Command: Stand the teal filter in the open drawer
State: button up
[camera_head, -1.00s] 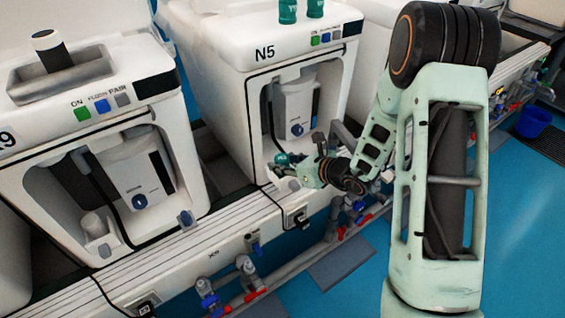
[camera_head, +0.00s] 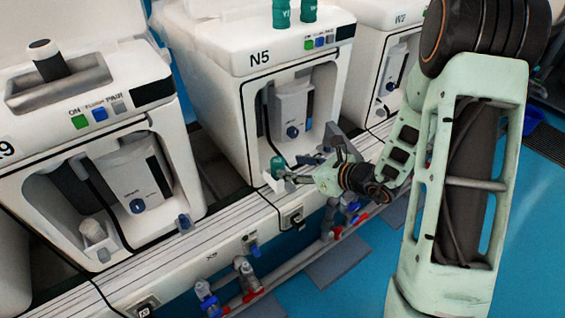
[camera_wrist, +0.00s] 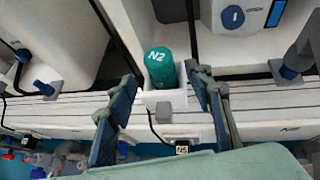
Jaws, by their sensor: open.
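The teal filter (camera_wrist: 161,68), marked N2, stands roughly upright in the small open white drawer (camera_wrist: 164,97) at the front of the N5 unit. In the head view, the filter (camera_head: 278,166) shows small above the drawer (camera_head: 275,183), just left of my gripper (camera_head: 303,170). In the wrist view, my gripper (camera_wrist: 160,77) is open, with one dark blue finger on each side of the drawer. A gap shows between each finger and the filter, and the gripper holds nothing. The filter's lower end is hidden by the drawer's front wall.
The N5 unit (camera_head: 262,80) has two teal cylinders (camera_head: 295,12) on top. Unit X9 (camera_head: 90,150) stands left and W2 (camera_head: 385,50) right. A ribbed white ledge (camera_head: 165,250) runs below, with pipes and red-handled valves (camera_head: 250,285) in front. Blue floor is free at lower right.

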jog(key=shift+p+v, duration=0.3)
jog(key=shift+v, duration=2.05)
